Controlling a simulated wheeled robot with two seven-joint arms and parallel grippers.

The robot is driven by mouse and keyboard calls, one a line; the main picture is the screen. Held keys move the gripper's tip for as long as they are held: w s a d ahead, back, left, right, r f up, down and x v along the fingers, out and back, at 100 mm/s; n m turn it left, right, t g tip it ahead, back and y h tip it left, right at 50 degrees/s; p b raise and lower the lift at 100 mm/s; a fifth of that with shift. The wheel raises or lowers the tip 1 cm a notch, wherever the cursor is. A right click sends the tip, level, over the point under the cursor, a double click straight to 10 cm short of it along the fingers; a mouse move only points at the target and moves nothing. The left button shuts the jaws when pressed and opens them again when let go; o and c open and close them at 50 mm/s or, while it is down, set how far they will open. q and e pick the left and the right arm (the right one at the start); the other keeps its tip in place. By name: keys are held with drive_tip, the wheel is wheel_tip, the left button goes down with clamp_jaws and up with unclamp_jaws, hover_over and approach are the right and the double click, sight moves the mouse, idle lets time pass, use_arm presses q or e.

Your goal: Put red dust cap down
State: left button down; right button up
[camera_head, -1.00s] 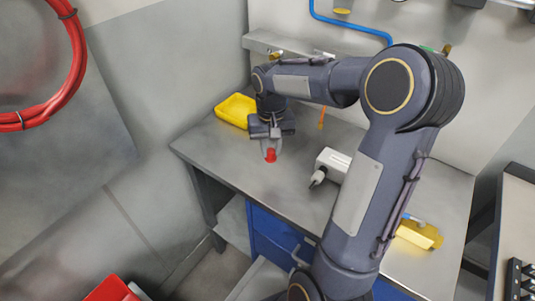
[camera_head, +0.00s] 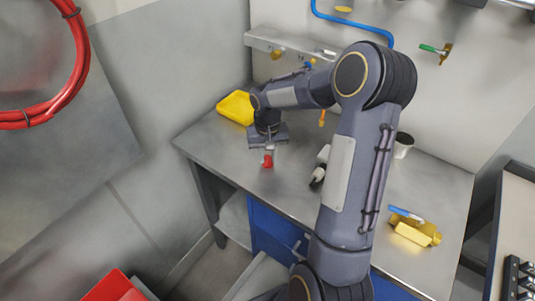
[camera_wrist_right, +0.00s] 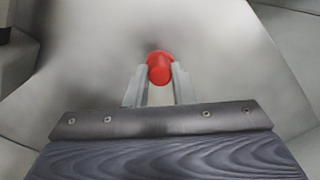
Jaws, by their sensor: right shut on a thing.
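The red dust cap (camera_head: 267,161) is a small red cylinder with a wider rim, low over the left part of the grey metal workbench (camera_head: 220,146). My right gripper (camera_head: 268,154) points down and is shut on the cap. In the right wrist view the cap (camera_wrist_right: 159,68) sits between the two fingertips (camera_wrist_right: 158,76), against the bare grey bench top. I cannot tell whether the cap touches the bench. My left gripper is not in view.
A yellow bin (camera_head: 236,107) stands behind my gripper at the back left. A white device with a dark nozzle (camera_head: 318,174) lies to the right, partly behind my arm. A dark-rimmed cup (camera_head: 403,146) and yellow blocks (camera_head: 416,232) are farther right. Bench around the cap is clear.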

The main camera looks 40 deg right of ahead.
sight(267, 158)
drive_tip(key=o, duration=0.9)
wheel_tip(267, 158, up, 12)
drive_tip(key=s+a+n+t+y, duration=0.1)
drive_tip(key=s+a+t, duration=0.1)
drive_tip(key=s+a, duration=0.3)
drive_tip(key=s+a+n+t+y, duration=0.1)
drive_tip(key=s+a, duration=0.5)
drive_tip(key=s, duration=0.3)
drive_tip(key=s+a+n+t+y, duration=0.1)
drive_tip(key=s+a+n+t, duration=0.1)
drive_tip(key=s+a, duration=0.4)
drive_tip(key=shift+s+t+y, duration=0.3)
drive_tip(key=shift+s+y, duration=0.1)
drive_tip(key=shift+s, duration=0.2)
